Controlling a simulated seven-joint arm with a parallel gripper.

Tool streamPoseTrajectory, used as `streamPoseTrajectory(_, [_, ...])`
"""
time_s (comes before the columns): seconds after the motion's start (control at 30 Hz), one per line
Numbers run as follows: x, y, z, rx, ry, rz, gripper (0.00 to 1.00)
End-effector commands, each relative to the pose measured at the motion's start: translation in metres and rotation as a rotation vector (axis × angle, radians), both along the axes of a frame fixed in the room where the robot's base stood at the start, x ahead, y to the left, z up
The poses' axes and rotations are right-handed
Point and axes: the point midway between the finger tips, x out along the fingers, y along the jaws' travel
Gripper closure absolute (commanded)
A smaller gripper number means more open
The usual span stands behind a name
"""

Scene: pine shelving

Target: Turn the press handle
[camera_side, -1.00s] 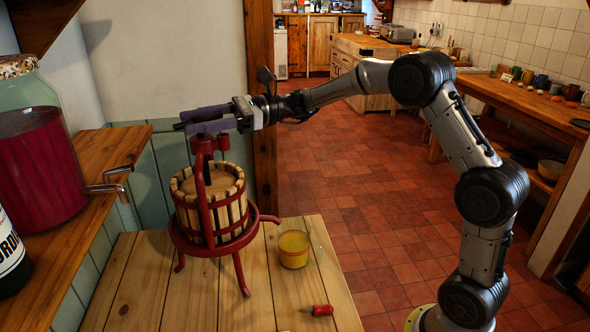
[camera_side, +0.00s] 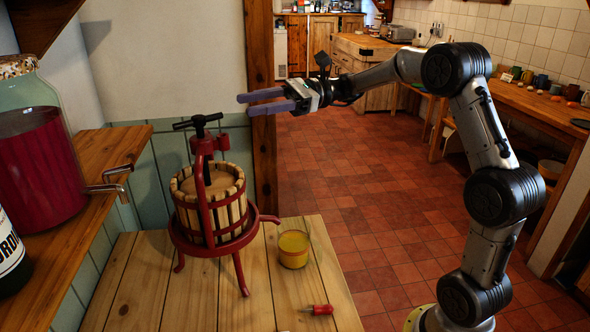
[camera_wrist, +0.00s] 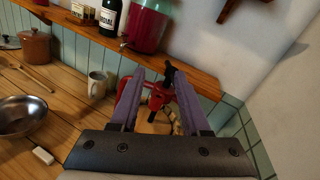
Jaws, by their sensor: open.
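The fruit press (camera_side: 208,205) stands on the wooden table, with a slatted basket in a red frame on legs. Its black T-shaped handle (camera_side: 198,122) sits on top of the red head, with the bar lying roughly level. My gripper (camera_side: 244,105) is open and empty, to the right of the handle and slightly above it, clear of it. In the wrist view the open fingers of my gripper (camera_wrist: 160,76) frame the handle (camera_wrist: 169,75) and the red press head (camera_wrist: 158,96), which lie beyond the fingertips. Much of the basket is hidden there.
A yellow pot (camera_side: 293,249) and a small red-handled item (camera_side: 318,310) are on the table right of the press. A shelf at left holds a large red jar (camera_side: 38,165). The wrist view shows a metal bowl (camera_wrist: 22,115) and a mug (camera_wrist: 97,84).

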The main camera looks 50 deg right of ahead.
Motion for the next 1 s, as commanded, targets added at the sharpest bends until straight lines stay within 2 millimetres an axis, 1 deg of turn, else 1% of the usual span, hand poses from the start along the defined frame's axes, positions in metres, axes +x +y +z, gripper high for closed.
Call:
streamPoseTrajectory(0.03, [-0.003, 0.008, 0.006, -0.008, -0.013, 0.014, 0.53])
streamPoseTrajectory(0.1, [-0.008, 0.019, 0.013, -0.019, -0.024, 0.030, 0.53])
streamPoseTrajectory(0.43, [-0.041, 0.064, 0.034, -0.091, -0.064, 0.095, 0.53])
streamPoseTrajectory(0.7, [-0.073, 0.100, 0.043, -0.170, -0.091, 0.134, 0.53])
streamPoseTrajectory(1.0, [-0.114, 0.134, 0.044, -0.280, -0.124, 0.161, 0.53])
